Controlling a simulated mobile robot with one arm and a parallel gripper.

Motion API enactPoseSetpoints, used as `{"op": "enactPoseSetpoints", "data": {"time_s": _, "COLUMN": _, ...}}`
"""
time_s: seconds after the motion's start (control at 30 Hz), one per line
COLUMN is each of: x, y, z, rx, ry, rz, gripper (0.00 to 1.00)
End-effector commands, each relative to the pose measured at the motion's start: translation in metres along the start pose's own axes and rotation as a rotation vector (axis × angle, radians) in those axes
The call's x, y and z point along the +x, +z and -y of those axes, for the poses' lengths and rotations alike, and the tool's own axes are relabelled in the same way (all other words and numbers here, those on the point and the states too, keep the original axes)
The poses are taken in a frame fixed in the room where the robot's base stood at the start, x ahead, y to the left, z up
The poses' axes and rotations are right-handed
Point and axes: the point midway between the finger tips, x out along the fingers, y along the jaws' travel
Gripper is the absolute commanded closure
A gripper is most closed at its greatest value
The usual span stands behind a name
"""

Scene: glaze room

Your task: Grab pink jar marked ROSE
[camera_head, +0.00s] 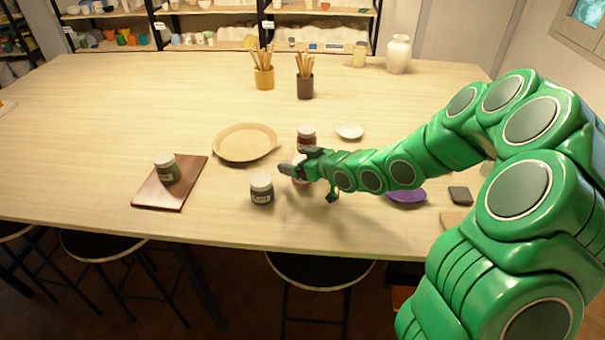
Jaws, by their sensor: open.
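My gripper (306,176) is open, low over the table, with its fingers at a mostly hidden jar (298,161). Only a pale lid and a bit of pinkish side of that jar show; its label cannot be read. I cannot tell whether the fingers touch it. A dark red jar (306,134) stands just behind my gripper. A grey jar (262,190) with a white lid stands to the left and nearer the front edge. No readable ROSE marking shows.
A green jar (167,166) stands on a brown board (145,196) at left. A tan round tray (245,158), white saucer (350,131), purple dish (406,196) and dark square tile (460,194) lie nearby. Two brush pots (264,79) (305,88) stand farther back. The table's left rear is clear.

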Motion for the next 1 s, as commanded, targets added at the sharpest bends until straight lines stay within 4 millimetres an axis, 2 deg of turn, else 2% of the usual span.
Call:
{"op": "enactPoseSetpoints", "data": {"time_s": 0.07, "x": -0.0001, "y": 0.0001, "z": 0.0, "rx": 0.0, "ry": 0.0, "rz": 0.0, "gripper": 0.13}}
{"op": "enactPoseSetpoints", "data": {"time_s": 0.4, "x": -0.0001, "y": 0.0003, "z": 0.0002, "rx": 0.0, "ry": 0.0, "rz": 0.0, "gripper": 0.65}}
{"op": "enactPoseSetpoints", "data": {"time_s": 0.5, "x": -0.0001, "y": 0.0003, "z": 0.0002, "rx": 0.0, "ry": 0.0, "rz": 0.0, "gripper": 0.78}}
{"op": "enactPoseSetpoints", "data": {"time_s": 1.0, "x": -0.0013, "y": -0.0033, "z": 0.0003, "rx": 0.0, "ry": -0.001, "rz": 0.0, "gripper": 0.79}}
